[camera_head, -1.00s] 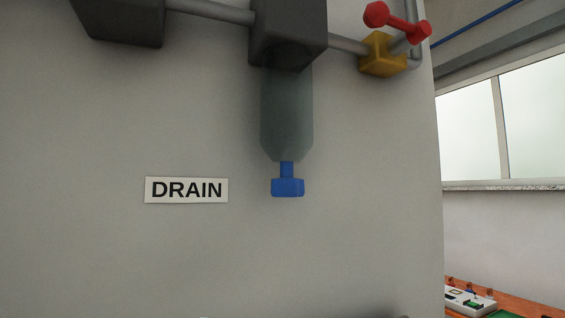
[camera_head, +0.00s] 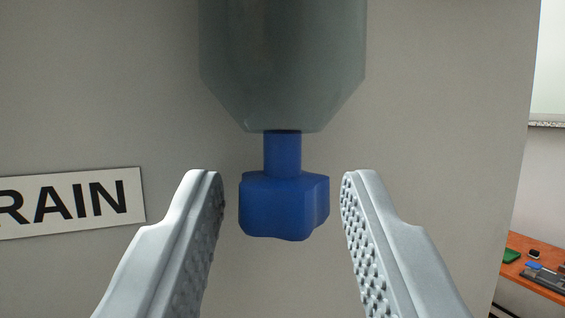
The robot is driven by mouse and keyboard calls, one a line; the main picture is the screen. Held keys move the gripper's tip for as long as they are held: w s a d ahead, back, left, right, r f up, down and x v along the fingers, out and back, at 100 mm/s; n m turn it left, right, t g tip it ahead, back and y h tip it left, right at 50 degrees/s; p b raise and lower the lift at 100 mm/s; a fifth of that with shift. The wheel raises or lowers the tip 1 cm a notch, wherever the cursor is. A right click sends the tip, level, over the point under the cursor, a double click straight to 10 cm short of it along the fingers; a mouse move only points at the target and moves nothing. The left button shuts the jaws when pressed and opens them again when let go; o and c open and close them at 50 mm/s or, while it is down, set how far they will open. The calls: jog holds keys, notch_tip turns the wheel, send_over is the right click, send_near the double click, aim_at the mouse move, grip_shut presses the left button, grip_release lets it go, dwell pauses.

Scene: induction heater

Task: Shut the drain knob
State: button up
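The blue drain knob (camera_head: 284,206) hangs on a short blue stem below a grey-green translucent bowl (camera_head: 283,70), in the middle of the view. My gripper (camera_head: 283,190) is open, with one finger to the left of the knob and one to the right. A gap shows between each finger and the knob, so neither appears to touch it. The white DRAIN label (camera_head: 75,203) is on the panel to the left, partly cut off by the picture's edge.
A flat grey panel (camera_head: 420,130) stands behind the knob and the bowl. Its right edge is near the right of the view. Beyond it, an orange-brown table (camera_head: 522,246) carries small items. The space below the knob looks clear.

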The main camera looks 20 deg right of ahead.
jog(key=shift+w+r, duration=0.1)
jog(key=shift+w, duration=0.05)
jog(key=c, duration=0.7)
jog(key=shift+w+m+h, duration=0.1)
jog(key=shift+m+h, duration=0.3)
jog(key=shift+h, duration=0.3)
jog(key=shift+a+m+g+h, duration=0.1)
jog(key=shift+m+g+h, duration=1.15)
jog(key=shift+h, duration=0.65)
jog(key=shift+g, duration=0.25)
jog(key=o, duration=0.7)
jog(key=v, duration=1.7)
jog(key=shift+s, duration=0.2)
